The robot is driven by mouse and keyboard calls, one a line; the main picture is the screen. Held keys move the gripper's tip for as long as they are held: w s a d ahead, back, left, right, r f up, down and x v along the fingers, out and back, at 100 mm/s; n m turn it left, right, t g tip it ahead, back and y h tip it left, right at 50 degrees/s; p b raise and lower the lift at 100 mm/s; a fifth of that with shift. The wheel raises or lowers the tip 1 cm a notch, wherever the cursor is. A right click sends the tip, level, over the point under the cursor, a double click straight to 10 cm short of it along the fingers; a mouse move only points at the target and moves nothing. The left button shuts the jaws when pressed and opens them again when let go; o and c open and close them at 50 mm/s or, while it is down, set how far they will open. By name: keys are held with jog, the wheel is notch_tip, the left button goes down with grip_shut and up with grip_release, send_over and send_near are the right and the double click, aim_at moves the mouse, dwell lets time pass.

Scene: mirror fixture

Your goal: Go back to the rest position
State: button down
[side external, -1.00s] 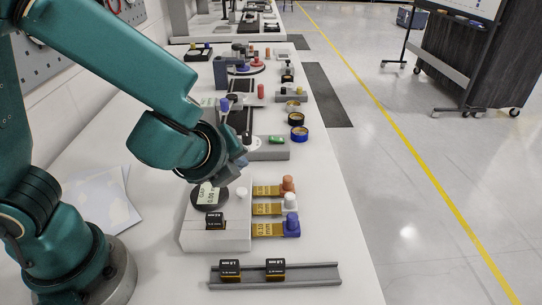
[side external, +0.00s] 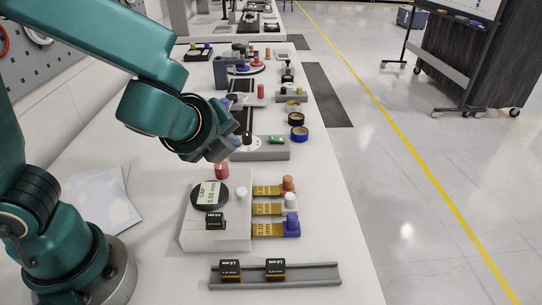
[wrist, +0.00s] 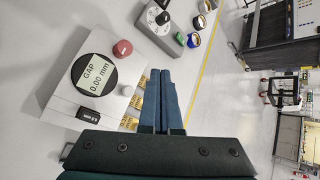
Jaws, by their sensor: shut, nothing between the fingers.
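My gripper (side external: 232,148) is raised above the table, behind the white mirror fixture, and holds nothing. In the wrist view its two blue-grey fingers (wrist: 161,82) lie side by side, shut. The fixture (side external: 190,238) carries a round black gauge (side external: 192,196) reading "GAP 0.00 mm", a red knob (side external: 221,170), a white knob (side external: 242,193) and a small black block (side external: 214,221).
A grey rail (side external: 318,274) in front holds two black blocks (side external: 230,268). Behind the fixture stand a grey dial box (side external: 268,155) with a green part and tape rolls (side external: 298,134). Papers (side external: 100,205) lie at the left. The floor lies beyond the table's right edge.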

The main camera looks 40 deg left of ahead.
jog(key=s+a+r+n+g, duration=0.25)
jog(key=s+a+n, duration=0.4)
jog(key=n, duration=0.45)
jog(key=s+d+n+h, duration=0.4)
jog(key=s+d+n, duration=0.1)
jog(key=n, duration=0.4)
jog(key=shift+s+d+f+n, duration=0.15)
jog(key=shift+s+d+n, duration=0.15)
jog(key=shift+d, duration=0.15)
